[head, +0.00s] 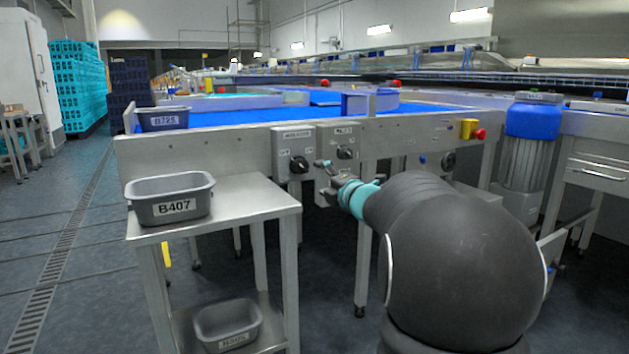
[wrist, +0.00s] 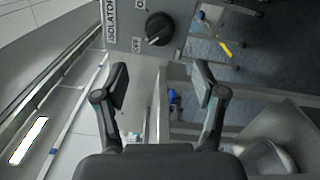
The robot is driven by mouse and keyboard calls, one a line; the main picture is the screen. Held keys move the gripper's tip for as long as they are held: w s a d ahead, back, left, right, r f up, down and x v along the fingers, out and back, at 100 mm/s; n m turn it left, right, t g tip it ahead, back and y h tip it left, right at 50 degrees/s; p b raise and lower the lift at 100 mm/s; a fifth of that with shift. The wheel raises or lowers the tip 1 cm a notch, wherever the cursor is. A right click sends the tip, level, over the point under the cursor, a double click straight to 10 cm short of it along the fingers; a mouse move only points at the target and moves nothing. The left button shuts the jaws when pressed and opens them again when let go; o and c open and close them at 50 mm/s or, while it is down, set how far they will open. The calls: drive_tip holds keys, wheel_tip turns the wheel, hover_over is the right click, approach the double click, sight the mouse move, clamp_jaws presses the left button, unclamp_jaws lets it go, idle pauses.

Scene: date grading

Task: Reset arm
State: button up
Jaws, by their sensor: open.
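My gripper (head: 326,172) reaches out at the end of my dark arm, in front of the machine's control panels. In the wrist view my gripper (wrist: 160,86) is open, with its two dark fingers apart and nothing between them. A black rotary knob (wrist: 158,28) on a grey box lettered ISOLATOR shows beyond the fingertips, apart from them. In the head view the isolator box (head: 294,152) is just left of my gripper, and a second box with a black knob (head: 345,153) is close behind it. The exact gap to the panels is hard to tell.
A steel stand (head: 240,205) at the left bears a grey bin, B407 (head: 170,190), with another bin (head: 227,312) on its lower shelf. A blue conveyor belt (head: 240,117) lies behind the panels. A blue-topped motor (head: 533,120) is at the right.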

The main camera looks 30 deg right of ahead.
drive_tip(key=s+d+f+m+g+h, duration=0.35)
drive_tip(key=d+f+m+h, duration=0.35)
drive_tip(key=m, duration=0.3)
drive_tip(key=s+a+f+m+g+p, duration=0.2)
drive_tip(key=s+f+m+g, duration=0.45)
drive_tip(key=s, duration=0.25)
drive_tip(key=s+a+m+g+y+p, duration=0.4)
drive_tip(key=s+a+m, duration=0.2)
drive_tip(key=s+a, duration=1.2)
drive_tip(key=s+a+r+n+t+y+p, duration=0.1)
drive_tip(key=s+a+r+p, duration=0.3)
drive_tip(key=a, duration=0.6)
drive_tip(key=s+r+y, duration=0.1)
drive_tip(key=s+r, duration=0.1)
drive_tip(key=s, duration=0.1)
drive_tip(key=shift+a+n+t+p, duration=0.25)
drive_tip(key=shift+n+t+p, duration=0.05)
drive_tip(key=shift+n+p, duration=0.05)
